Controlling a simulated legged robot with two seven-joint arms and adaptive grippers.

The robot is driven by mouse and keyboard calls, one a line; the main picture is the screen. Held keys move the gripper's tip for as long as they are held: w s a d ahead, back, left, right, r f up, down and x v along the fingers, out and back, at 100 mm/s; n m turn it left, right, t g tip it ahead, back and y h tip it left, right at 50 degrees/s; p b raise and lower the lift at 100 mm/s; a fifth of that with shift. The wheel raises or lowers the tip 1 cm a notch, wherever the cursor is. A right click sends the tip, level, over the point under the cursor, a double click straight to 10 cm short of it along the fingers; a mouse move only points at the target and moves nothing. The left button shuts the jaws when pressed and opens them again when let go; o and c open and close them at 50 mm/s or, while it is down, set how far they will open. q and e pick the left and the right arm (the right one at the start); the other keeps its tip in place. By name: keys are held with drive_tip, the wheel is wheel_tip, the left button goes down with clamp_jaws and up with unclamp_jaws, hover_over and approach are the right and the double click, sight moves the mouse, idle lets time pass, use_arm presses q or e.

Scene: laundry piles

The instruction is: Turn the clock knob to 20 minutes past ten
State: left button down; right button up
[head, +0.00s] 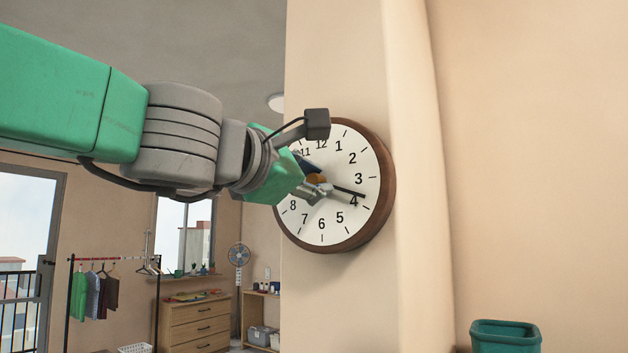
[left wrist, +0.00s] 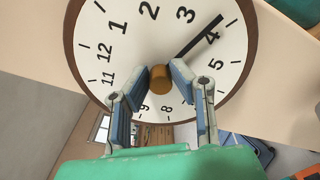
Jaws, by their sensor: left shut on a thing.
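The round wall clock (head: 350,222) has a brown wooden rim and a white face with black numerals. It also fills the top of the left wrist view (left wrist: 118,55). A long black hand (head: 347,190) points almost at the 4. No other hand can be made out; part of the face around 9 and 10 is hidden in the head view. The brown clock knob (left wrist: 162,80) stands at the centre of the face. My left gripper (left wrist: 161,76) has its fingers on both sides of the knob and is shut on it. My right gripper is not in view.
The clock hangs on a beige wall pillar (head: 340,290). A teal bin (head: 505,338) is at the lower right. A clothes rack (head: 112,258), a wooden dresser (head: 195,322) and a fan (head: 238,258) stand far behind at the left. The space right of the clock is clear.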

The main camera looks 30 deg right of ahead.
use_arm(q)
drive_tip(key=shift+f+m, duration=0.3)
drive_tip(key=shift+m, duration=0.3)
drive_tip(key=shift+d+f, duration=0.1)
drive_tip(key=c, duration=1.4)
unclamp_jaws()
drive_tip(key=shift+w, duration=0.2)
drive_tip(key=shift+r, duration=0.2)
drive_tip(key=shift+s+a+r, duration=0.1)
drive_tip(key=shift+s+a, duration=0.1)
drive_tip(key=shift+a, duration=0.15)
drive_tip(key=shift+f+v, duration=0.1)
drive_tip(key=shift+v, duration=2.6)
drive_tip(key=shift+f+v, duration=0.15)
drive_tip(key=shift+v, duration=2.55)
